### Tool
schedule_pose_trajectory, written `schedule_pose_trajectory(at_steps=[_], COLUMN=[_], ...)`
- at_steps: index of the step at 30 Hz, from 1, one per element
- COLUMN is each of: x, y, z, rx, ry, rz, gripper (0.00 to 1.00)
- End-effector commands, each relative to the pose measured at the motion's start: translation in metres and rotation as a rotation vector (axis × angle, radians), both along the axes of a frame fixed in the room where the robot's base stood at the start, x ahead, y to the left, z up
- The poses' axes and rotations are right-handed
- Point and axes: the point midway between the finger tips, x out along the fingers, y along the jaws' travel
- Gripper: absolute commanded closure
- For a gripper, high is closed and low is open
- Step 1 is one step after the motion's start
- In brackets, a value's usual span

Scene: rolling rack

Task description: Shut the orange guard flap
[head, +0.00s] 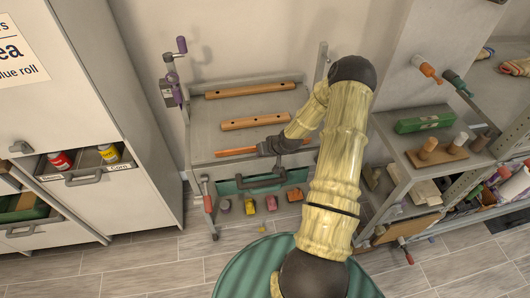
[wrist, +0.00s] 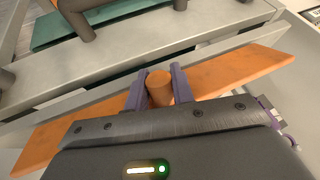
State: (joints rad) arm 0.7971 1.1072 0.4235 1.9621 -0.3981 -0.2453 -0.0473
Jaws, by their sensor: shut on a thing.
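The orange guard flap (head: 236,152) is a long, narrow board along the front edge of the grey rack top. In the wrist view the flap (wrist: 238,66) runs slantwise across the picture, with a round orange knob (wrist: 159,86) standing on it. My gripper (head: 276,146) is at the flap's middle, and my arm covers part of its right side. In the wrist view the purple fingers of my gripper (wrist: 159,90) are shut on the knob, one on each side. The flap's exact tilt is hard to tell.
Two wooden bars (head: 249,90) lie across the grey rack top (head: 225,107) behind the flap. A teal drawer (head: 230,186) with a dark handle is below. A white cabinet (head: 130,180) with open drawers stands left. Shelves with a green box (head: 423,121) stand right.

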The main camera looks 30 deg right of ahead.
Motion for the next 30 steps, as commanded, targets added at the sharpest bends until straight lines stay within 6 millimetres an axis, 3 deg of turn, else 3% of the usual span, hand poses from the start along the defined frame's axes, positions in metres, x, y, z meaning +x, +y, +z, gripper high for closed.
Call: schedule_pose_trajectory(at_steps=[18, 29, 30], x=[0.016, 0.018, 0.018], y=[-0.006, -0.006, -0.006], z=[0.012, 0.013, 0.013], rx=[0.108, 0.123, 0.124], ry=[0.377, 0.431, 0.43], rz=[-0.002, -0.001, 0.0], gripper=[0.99, 0.99, 0.68])
